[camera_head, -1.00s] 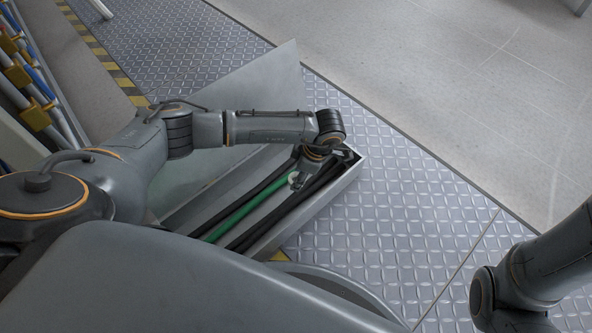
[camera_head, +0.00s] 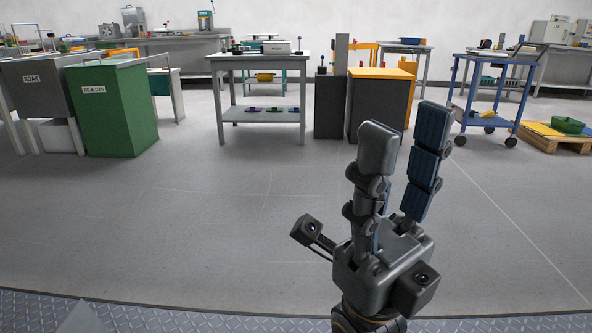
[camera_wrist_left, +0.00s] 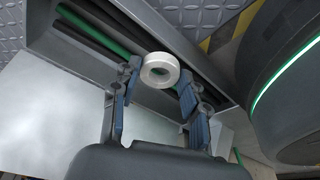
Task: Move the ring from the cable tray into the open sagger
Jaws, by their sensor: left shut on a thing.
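The ring (camera_wrist_left: 173,68) is a white, thick-walled ring in the left wrist view. It sits between the blue-padded fingers of my left gripper (camera_wrist_left: 158,84), which is shut on it. Behind the ring is the cable tray (camera_wrist_left: 62,62), a grey trough with black cables and a green cable (camera_wrist_left: 112,43). I cannot tell how far the ring is from the cables. My right gripper (camera_head: 405,128) is raised, open and empty in the head view, with its fingers pointing up. The left gripper and the tray are outside the head view. I cannot make out an open sagger.
A grey workbench (camera_head: 259,58) stands across the room, beside a dark cabinet with an orange top (camera_head: 381,73). A green REJECTS bin (camera_head: 110,105) is at left, a blue trolley (camera_head: 500,58) at right. Wide grey floor (camera_head: 200,220) between is clear.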

